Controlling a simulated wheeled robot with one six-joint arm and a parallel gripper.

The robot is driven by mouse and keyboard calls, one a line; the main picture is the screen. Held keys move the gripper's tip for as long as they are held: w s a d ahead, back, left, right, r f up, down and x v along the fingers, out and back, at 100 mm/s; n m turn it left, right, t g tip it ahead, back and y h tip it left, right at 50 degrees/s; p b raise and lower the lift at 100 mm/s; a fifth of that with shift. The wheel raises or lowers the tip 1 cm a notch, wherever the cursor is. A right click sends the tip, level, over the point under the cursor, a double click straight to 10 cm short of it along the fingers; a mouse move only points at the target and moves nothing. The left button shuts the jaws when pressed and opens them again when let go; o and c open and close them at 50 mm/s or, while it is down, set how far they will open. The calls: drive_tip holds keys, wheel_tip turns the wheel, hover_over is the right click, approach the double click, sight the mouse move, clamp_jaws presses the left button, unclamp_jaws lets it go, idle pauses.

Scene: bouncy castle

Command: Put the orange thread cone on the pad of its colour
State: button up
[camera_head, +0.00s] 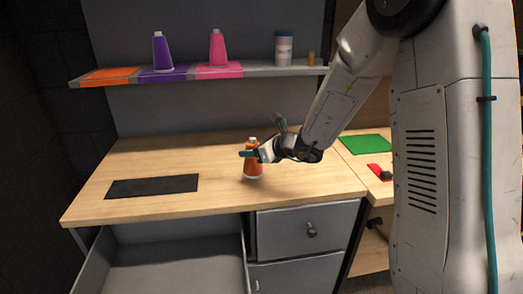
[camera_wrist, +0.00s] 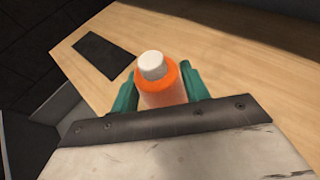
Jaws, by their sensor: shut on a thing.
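The orange thread cone (camera_head: 252,168) with a white top stands upright on or just above the wooden desk, right of the dark mat. My gripper (camera_head: 250,154) is shut around its upper part from the right. In the wrist view the cone (camera_wrist: 160,88) sits between the two teal fingers (camera_wrist: 160,92). The orange pad (camera_head: 109,76) lies at the left end of the grey shelf and is bare. I cannot tell whether the cone's base touches the desk.
On the shelf (camera_head: 262,70), a purple cone (camera_head: 162,52) stands on a purple pad (camera_head: 163,74) and a pink cone (camera_head: 217,48) on a pink pad (camera_head: 219,71). A white jar (camera_head: 283,48) stands further right. The dark mat (camera_head: 152,186) is empty. An open drawer (camera_head: 165,270) juts out below.

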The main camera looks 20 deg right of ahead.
drive_tip(key=shift+w+f, duration=0.1)
drive_tip(key=shift+w, duration=0.65)
drive_tip(key=shift+d+f, duration=0.3)
drive_tip(key=shift+f, duration=0.55)
drive_tip(key=shift+d+f, duration=0.25)
drive_tip(key=shift+f, duration=0.6)
drive_tip(key=shift+f, duration=0.15)
drive_tip(key=o, duration=1)
drive_tip(key=shift+o, duration=0.6)
drive_tip(key=shift+a, duration=0.1)
